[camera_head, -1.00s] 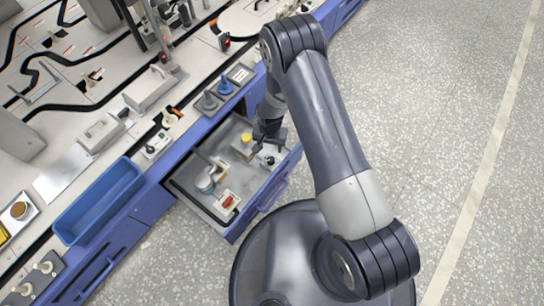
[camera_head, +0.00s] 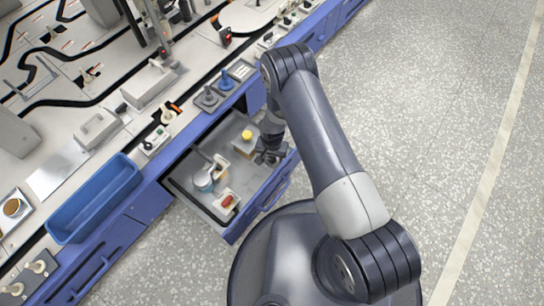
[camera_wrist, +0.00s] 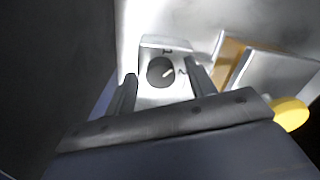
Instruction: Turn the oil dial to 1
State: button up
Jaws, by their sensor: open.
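The oil dial (camera_wrist: 161,72) is a round black knob with a pale pointer line, on a light box with dark marks beside it. In the wrist view it sits between and beyond the two fingers of my gripper (camera_wrist: 160,90). The fingers are apart, one on each side of the dial, and whether they touch it I cannot tell. The pointer slants to the upper right, toward one of the marks, which is too small to read surely. In the head view my gripper (camera_head: 270,157) is at the right end of the open drawer (camera_head: 228,236) and hides the dial.
In the drawer, a yellow-topped item (camera_head: 247,134) stands close to my gripper; its yellow part (camera_wrist: 290,114) shows at right in the wrist view. A white-blue jar (camera_head: 203,181) and a red item (camera_head: 228,201) lie further left. A blue bin (camera_head: 96,198) is on the bench.

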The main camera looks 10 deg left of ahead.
jog(key=c, duration=1)
jog(key=shift+o, duration=0.2)
jog(key=shift+n+b, duration=0.75)
jog(key=shift+n, duration=0.25)
jog(key=shift+n+b, duration=0.8)
jog(key=shift+n, duration=1)
jog(key=o, duration=1)
jog(key=shift+c, duration=0.2)
